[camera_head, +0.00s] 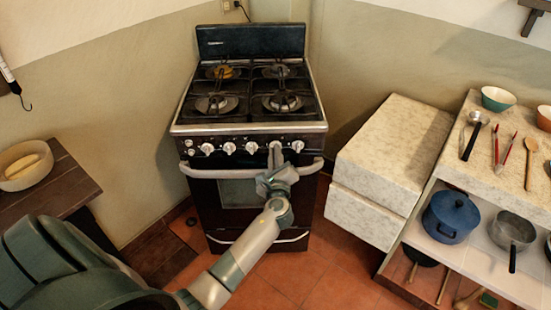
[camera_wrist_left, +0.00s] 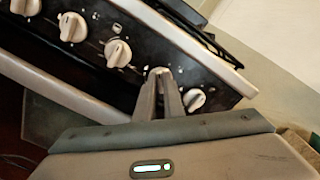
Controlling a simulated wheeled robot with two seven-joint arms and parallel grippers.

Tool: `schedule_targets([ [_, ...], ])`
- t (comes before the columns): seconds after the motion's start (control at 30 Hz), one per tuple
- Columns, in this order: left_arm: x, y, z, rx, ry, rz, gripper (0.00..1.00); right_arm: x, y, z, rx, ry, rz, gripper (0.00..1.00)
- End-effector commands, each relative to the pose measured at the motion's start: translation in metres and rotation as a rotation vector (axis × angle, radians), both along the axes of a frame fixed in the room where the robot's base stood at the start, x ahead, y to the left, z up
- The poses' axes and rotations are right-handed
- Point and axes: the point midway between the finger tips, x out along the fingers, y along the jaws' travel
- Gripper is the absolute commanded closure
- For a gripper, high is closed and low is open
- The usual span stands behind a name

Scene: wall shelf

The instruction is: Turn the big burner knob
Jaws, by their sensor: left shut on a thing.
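The black stove (camera_head: 250,185) stands against the wall with a row of white knobs on its front panel. My left gripper (camera_head: 274,153) reaches up to this panel from below, at a knob towards the right. In the left wrist view, the fingers of my left gripper (camera_wrist_left: 159,85) are closed around that burner knob (camera_wrist_left: 159,71), which is mostly hidden between them. Another white knob (camera_wrist_left: 118,52) is just to its left, and a smaller knob (camera_wrist_left: 196,99) is to its right. My right gripper is not in view.
A metal oven handle bar (camera_head: 222,174) runs below the knobs, close under my left gripper. A pale stone-topped cabinet (camera_head: 395,140) stands right of the stove. Shelves with pots and utensils are further right. A wooden table (camera_head: 60,190) with a bowl is at left.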

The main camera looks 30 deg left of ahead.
Motion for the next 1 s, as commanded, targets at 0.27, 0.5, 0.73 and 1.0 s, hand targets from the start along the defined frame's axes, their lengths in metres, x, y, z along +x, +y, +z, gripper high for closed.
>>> schedule_targets([
  [0.27, -0.001, 0.001, -0.006, -0.215, -0.158, 0.001, 1.00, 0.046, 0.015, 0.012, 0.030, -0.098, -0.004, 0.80],
  [0.5, -0.001, 0.001, -0.006, -0.388, -0.285, 0.001, 1.00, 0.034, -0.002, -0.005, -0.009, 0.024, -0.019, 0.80],
  [0.73, -0.001, 0.001, -0.005, -0.508, -0.372, 0.001, 1.00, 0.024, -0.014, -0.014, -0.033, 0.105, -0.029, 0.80],
  [1.0, -0.001, 0.001, -0.005, -0.571, -0.417, 0.001, 1.00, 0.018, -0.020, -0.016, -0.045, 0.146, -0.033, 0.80],
])
